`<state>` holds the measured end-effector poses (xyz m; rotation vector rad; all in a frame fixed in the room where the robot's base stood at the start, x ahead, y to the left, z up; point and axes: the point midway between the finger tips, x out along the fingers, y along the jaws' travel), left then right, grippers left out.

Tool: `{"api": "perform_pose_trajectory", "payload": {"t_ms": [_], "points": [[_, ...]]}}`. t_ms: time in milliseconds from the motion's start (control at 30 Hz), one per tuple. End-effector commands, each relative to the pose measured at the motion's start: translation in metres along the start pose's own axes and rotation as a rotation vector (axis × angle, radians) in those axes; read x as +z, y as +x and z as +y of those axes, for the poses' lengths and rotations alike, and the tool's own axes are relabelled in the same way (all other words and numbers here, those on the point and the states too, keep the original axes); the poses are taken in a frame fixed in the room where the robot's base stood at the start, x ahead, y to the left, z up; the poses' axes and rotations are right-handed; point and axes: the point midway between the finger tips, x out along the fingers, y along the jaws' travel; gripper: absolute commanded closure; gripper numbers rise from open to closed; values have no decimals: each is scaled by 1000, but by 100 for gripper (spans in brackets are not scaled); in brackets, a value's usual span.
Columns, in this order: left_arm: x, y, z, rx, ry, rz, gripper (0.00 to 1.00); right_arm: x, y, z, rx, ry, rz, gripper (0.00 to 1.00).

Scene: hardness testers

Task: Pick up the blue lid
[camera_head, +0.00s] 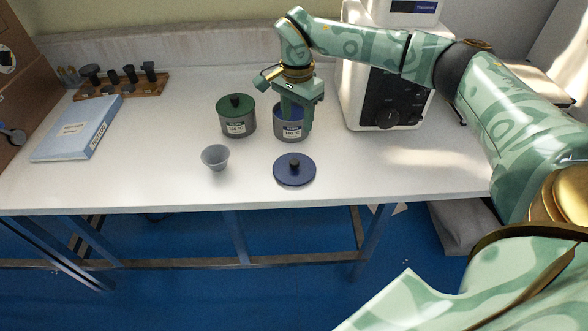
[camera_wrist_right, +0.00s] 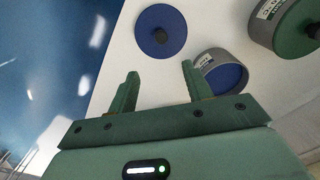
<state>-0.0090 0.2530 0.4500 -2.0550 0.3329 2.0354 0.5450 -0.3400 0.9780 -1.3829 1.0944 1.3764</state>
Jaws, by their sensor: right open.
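The blue lid (camera_head: 294,175) is a flat disc with a dark knob on top. It lies knob up on the white table, near the front edge, in front of the grey pot with the blue inside (camera_head: 290,132). The lid also shows in the right wrist view (camera_wrist_right: 152,22), beyond my fingertips and apart from them. My right gripper (camera_head: 297,118) is open and empty, pointing down above or beside that pot, partly hiding it. In the right wrist view my gripper (camera_wrist_right: 160,75) has one finger overlapping the rim of the uncovered pot (camera_wrist_right: 222,72). My left gripper is not in view.
A grey pot with a green lid (camera_head: 236,115) stands left of the uncovered pot. A small grey cup (camera_head: 215,157) is left of the blue lid. A hardness tester (camera_head: 385,100) stands at right. A blue binder (camera_head: 77,128) and wooden rack (camera_head: 120,86) are at left.

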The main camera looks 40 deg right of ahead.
Motion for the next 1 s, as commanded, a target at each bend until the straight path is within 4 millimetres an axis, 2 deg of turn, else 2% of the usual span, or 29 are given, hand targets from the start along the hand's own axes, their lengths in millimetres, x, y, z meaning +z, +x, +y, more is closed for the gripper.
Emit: {"api": "perform_pose_trajectory", "payload": {"t_ms": [33,100,300,567,833,1000], "points": [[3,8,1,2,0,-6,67,1,20,0,7,-1,-3,50],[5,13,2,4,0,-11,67,2,39,0,8,-2,-5,50],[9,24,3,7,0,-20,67,3,80,0,4,-1,-6,50],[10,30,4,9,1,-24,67,4,97,-1,-1,-3,-5,50],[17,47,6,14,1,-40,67,6,141,-3,4,-2,-7,50],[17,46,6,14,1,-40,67,6,143,-3,-2,-2,-4,50]]}}
